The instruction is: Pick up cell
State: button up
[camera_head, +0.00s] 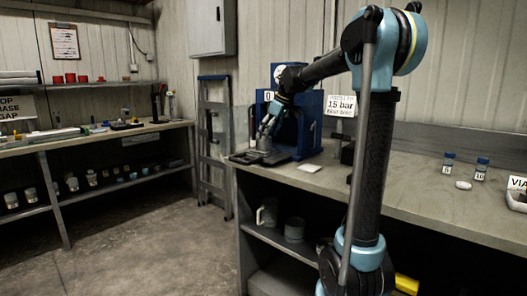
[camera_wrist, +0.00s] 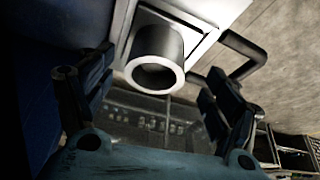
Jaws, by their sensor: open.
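The cell appears to be the small grey cylinder (camera_head: 265,143) on the bench, in front of the blue press. In the wrist view a grey cylinder (camera_wrist: 158,74) with a pale open rim shows against a white-edged square plate. My gripper (camera_head: 267,128) is open, just above the cylinder in the head view. In the wrist view its two dark fingers stand on either side of the cylinder, with visible gaps. I cannot tell whether the fingers reach past its rim.
The blue press (camera_head: 309,137) stands close behind and right of my gripper. A dark tray (camera_head: 244,158) lies beside the cylinder, and a white pad (camera_head: 310,168) lies to the right. Two blue-capped vials (camera_head: 482,170) stand farther right. The bench between is mostly clear.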

jog(key=x, duration=0.5)
jog(key=shift+w+a+r, duration=0.1)
jog(key=shift+w+r, duration=0.05)
jog(key=shift+w, duration=0.2)
grip_shut()
